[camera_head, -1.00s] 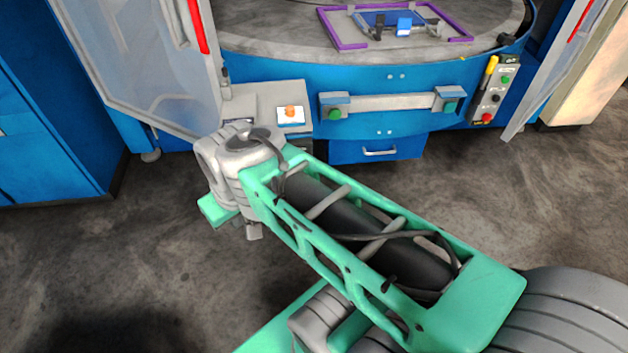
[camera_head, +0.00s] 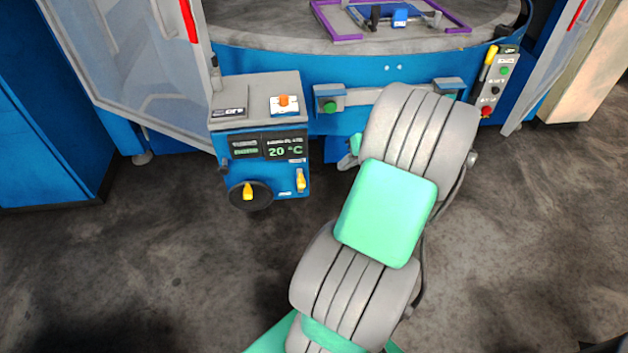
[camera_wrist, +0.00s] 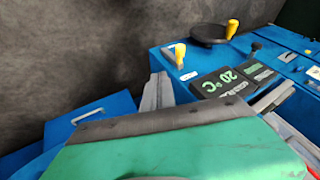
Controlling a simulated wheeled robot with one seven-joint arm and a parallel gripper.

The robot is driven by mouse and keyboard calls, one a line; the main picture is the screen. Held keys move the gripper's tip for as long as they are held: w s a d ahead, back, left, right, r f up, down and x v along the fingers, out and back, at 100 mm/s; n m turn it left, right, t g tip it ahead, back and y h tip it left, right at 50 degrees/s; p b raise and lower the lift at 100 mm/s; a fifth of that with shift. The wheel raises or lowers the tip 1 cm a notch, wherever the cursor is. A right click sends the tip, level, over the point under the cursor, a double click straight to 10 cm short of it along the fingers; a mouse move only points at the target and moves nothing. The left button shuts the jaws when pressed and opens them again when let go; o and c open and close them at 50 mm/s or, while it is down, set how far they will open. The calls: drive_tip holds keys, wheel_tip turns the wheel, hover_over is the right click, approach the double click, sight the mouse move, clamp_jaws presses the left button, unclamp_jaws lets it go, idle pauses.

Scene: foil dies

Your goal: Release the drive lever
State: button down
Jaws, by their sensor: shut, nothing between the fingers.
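No readable label marks the drive lever. A small yellow lever (camera_head: 300,181) stands upright on the lower right front of the blue control box (camera_head: 215,165); it also shows in the wrist view (camera_wrist: 180,54). Another yellow lever (camera_head: 491,55) is at the top of the grey button panel at the right. My gripper (camera_wrist: 160,86) shows in the wrist view as grey fingers beyond my green wrist housing. The fingers are shut and empty, apart from the small yellow lever, which lies beyond them.
A black handwheel with a yellow knob (camera_head: 247,191) sits left of the small lever. The box's display (camera_head: 284,150) reads 20 °C, and an orange button (camera_head: 284,100) is on top. A blue drawer (camera_wrist: 75,124) shows at lower left in the wrist view. Open floor lies around.

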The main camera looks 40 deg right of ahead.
sight(301, 187)
drive_tip(key=w+a+f, duration=0.5)
drive_tip(key=w+f, duration=0.2)
drive_tip(key=f, duration=0.1)
drive_tip(key=shift+w+f, duration=0.35)
drive_tip(key=shift+f, duration=0.05)
idle(0.4)
